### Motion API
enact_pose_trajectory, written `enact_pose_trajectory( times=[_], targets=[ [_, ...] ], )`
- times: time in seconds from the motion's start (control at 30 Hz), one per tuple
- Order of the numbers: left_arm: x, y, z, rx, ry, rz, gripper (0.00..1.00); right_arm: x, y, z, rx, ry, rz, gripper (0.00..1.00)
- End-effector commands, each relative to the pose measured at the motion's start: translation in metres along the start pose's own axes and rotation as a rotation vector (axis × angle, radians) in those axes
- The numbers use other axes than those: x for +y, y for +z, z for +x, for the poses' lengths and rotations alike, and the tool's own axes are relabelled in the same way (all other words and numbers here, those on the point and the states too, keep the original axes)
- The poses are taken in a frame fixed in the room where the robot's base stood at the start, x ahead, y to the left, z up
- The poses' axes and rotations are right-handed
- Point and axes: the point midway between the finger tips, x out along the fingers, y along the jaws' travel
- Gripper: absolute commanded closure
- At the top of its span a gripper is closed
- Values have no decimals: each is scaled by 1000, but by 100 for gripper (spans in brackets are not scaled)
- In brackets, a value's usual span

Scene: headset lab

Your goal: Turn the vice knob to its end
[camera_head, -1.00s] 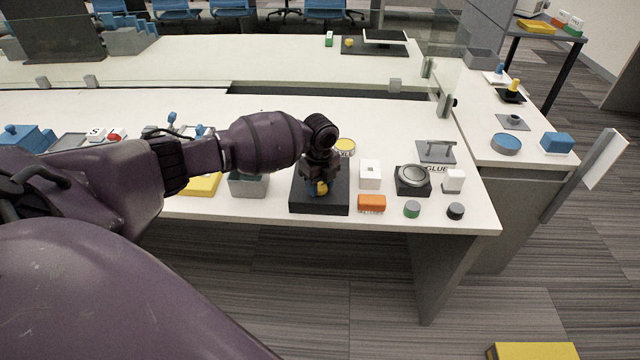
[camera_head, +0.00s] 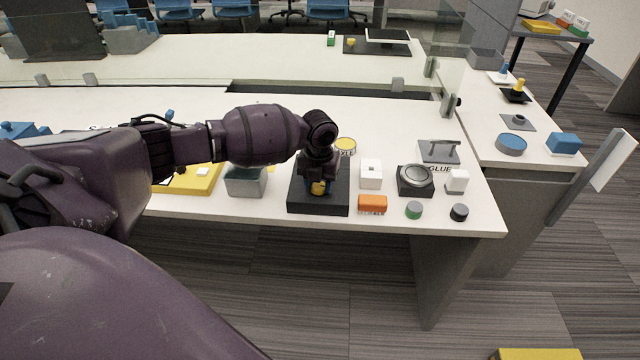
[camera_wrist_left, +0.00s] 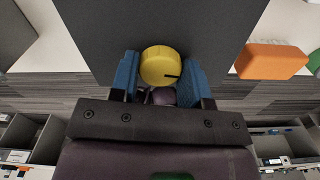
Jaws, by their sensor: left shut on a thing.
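The yellow knob (camera_wrist_left: 160,66) shows in the left wrist view as a round cap with a dark mark near its lower right edge. My left gripper (camera_wrist_left: 160,75) is shut on it, with one blue fingertip on each side. In the head view the knob (camera_head: 319,187) is a small yellow patch under my left gripper (camera_head: 319,180). It sits over a black square base (camera_head: 318,208) near the table's front edge. The gripper hides most of what stands on the base. My right gripper is in neither view.
Right of the base are a white block (camera_head: 371,173), an orange block (camera_head: 372,204) and a black box with a round top (camera_head: 416,179). A grey bin (camera_head: 246,182) and a yellow tray (camera_head: 205,183) stand to the left. Green and black caps lie near the front edge.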

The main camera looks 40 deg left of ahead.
Motion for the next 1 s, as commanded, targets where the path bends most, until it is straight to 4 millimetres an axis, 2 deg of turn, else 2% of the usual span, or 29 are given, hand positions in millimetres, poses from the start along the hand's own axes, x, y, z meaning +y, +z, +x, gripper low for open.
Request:
enact_pose_trajectory(
  times=[0.4,0.9,0.93,1.0],
  targets=[
    [0,0,0,1,0,163,81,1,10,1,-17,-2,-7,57],
    [0,0,0,1,0,178,81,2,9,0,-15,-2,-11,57],
    [0,0,0,1,0,178,54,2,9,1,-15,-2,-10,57],
    [0,0,0,0,0,178,43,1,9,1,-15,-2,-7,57]
  ],
)
